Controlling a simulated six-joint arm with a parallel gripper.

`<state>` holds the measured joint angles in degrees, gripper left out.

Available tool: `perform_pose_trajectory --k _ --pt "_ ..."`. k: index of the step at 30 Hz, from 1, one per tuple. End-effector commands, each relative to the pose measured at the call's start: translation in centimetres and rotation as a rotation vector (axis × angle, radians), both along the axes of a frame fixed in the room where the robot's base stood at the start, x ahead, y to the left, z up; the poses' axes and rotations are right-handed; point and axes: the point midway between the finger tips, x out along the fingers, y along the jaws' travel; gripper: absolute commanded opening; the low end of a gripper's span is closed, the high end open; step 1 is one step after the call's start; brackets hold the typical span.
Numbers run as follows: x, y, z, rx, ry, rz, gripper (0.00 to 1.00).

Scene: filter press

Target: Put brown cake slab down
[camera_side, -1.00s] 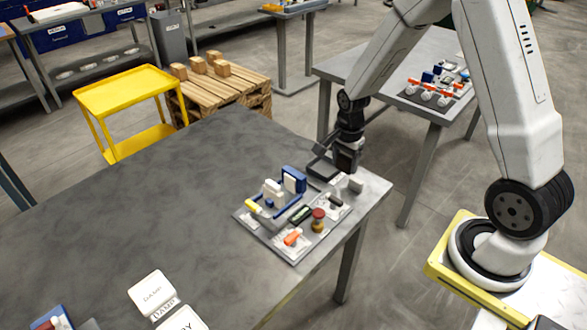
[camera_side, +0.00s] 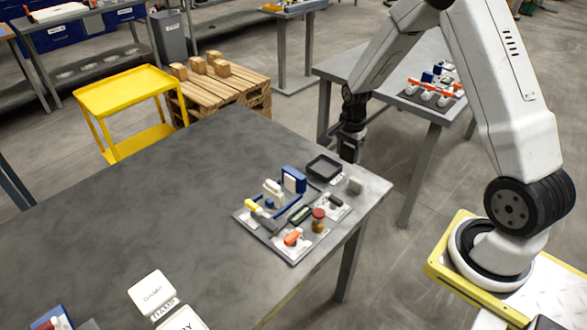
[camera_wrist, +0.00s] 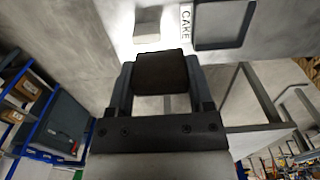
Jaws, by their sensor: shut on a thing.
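My gripper (camera_wrist: 160,85) is shut on the brown cake slab (camera_wrist: 160,72), which sits between its two fingers in the wrist view. In the side view my gripper (camera_side: 350,150) is beyond the table's back right edge, above and behind a black-rimmed tray (camera_side: 323,168); the slab cannot be made out there. In the wrist view the same tray (camera_wrist: 248,22) lies to the upper right of the slab, apart from it, beside a label reading CAKE (camera_wrist: 186,22). The tray looks empty.
A pale block (camera_side: 355,186) stands just right of the tray. The grey table (camera_side: 150,200) is widely clear to the left.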

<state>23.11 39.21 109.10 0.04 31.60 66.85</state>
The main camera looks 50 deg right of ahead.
Motion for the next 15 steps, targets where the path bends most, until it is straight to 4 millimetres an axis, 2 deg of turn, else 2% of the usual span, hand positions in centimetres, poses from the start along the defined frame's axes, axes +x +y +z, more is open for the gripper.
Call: perform_pose_trajectory --k 15 --pt "5.6 -1.9 -3.3 0.0 0.001 0.001 0.08"
